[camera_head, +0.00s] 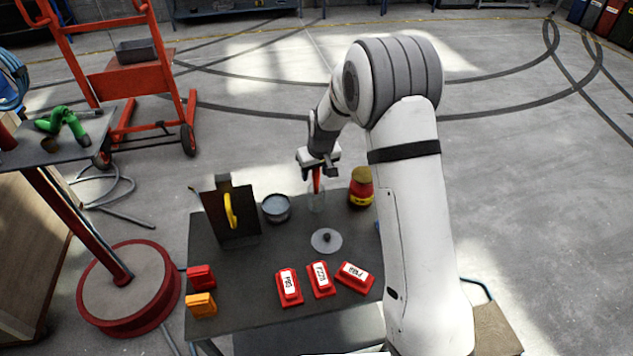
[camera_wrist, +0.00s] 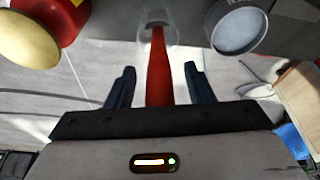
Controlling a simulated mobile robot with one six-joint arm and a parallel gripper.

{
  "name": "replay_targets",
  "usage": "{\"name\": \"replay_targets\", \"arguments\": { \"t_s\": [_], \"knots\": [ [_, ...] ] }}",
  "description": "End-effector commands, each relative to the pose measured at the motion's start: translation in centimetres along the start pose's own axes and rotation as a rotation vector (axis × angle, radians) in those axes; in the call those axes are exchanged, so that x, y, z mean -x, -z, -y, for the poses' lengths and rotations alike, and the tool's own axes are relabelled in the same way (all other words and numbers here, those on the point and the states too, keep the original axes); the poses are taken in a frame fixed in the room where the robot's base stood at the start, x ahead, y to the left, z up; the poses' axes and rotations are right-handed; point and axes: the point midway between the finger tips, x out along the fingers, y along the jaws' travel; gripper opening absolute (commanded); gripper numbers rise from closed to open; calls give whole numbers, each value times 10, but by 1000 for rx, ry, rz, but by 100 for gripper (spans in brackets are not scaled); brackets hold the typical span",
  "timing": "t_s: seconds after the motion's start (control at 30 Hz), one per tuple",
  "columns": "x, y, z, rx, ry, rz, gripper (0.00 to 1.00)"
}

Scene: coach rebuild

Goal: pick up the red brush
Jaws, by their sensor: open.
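The red brush (camera_head: 316,181) stands roughly upright in a clear glass (camera_head: 317,203) at the back of the dark table (camera_head: 240,302). In the wrist view its red handle (camera_wrist: 158,75) lies between the two dark fingers of my gripper (camera_wrist: 159,88), with a gap on each side. The glass (camera_wrist: 158,22) shows beyond the fingertips. In the head view my gripper (camera_head: 318,166) is over the glass, around the handle's top. The jaws are open. The brush's lower end is hard to make out inside the glass.
A grey tin (camera_head: 276,208) stands left of the glass, and a red container with a yellow lid (camera_head: 361,188) stands right. A dark upright board with a yellow handle (camera_head: 231,211) is farther left. A round disc (camera_head: 326,241) and labelled red blocks (camera_head: 320,279) lie in front.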

Motion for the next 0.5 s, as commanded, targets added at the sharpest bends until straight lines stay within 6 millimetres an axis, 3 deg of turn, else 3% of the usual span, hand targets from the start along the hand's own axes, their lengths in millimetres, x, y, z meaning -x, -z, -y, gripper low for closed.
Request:
{"name": "replay_targets", "arguments": {
  "t_s": [0.17,0.5],
  "knots": [
    [0,0,0,0,0,-1,47],
    [0,0,-1,-1,-1,-1,19]
  ]
}}
